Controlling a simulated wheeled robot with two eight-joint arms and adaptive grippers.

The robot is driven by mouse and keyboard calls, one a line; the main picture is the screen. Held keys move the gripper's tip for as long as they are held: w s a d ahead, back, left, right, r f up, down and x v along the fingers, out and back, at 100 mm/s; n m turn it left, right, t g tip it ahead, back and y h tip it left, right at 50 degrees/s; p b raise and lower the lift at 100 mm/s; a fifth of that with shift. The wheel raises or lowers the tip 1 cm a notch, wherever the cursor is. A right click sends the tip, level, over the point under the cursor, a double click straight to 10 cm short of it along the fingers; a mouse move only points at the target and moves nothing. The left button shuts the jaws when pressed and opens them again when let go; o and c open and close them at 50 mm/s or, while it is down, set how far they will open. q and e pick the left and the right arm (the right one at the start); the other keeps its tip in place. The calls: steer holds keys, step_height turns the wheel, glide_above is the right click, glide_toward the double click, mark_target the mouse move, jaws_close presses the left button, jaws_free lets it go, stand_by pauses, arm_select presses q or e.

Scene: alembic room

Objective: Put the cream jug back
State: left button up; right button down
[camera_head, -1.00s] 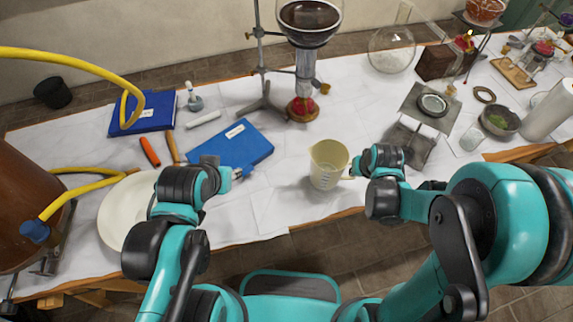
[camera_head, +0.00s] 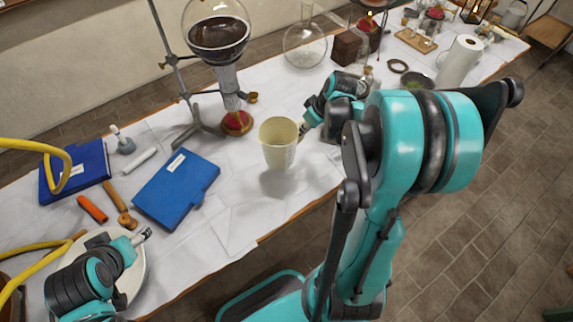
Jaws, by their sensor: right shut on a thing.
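The cream jug (camera_head: 278,146) is a pale cream beaker-like jug with measuring marks on its side. It is upright near the middle of the view, at the table's front part, with a shadow below it. I cannot tell whether its base touches the table. My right gripper (camera_head: 304,128) is shut on the jug's right side, at the handle, which the fingers partly hide. My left gripper (camera_head: 142,236) is over the white plate (camera_head: 137,278) at lower left, away from the jug. Its fingers are small in view and no object shows between them.
A stand with a flask of dark liquid (camera_head: 218,36) rises behind the jug. A blue book (camera_head: 177,188) lies to the left. A round glass flask (camera_head: 304,45), a wooden block (camera_head: 347,48) and a paper roll (camera_head: 459,62) stand at the back right. White cloth is bare around the jug.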

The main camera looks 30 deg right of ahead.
step_height(320, 180, down, 9)
steer(key=b, duration=0.3)
steer(key=shift+d+f+b, duration=0.1)
steer(key=shift+f+b, duration=0.1)
steer(key=shift+b, duration=0.1)
steer(key=shift+r, duration=0.1)
steer(key=c, duration=1.6)
jaws_free()
steer(key=shift+o, duration=0.2)
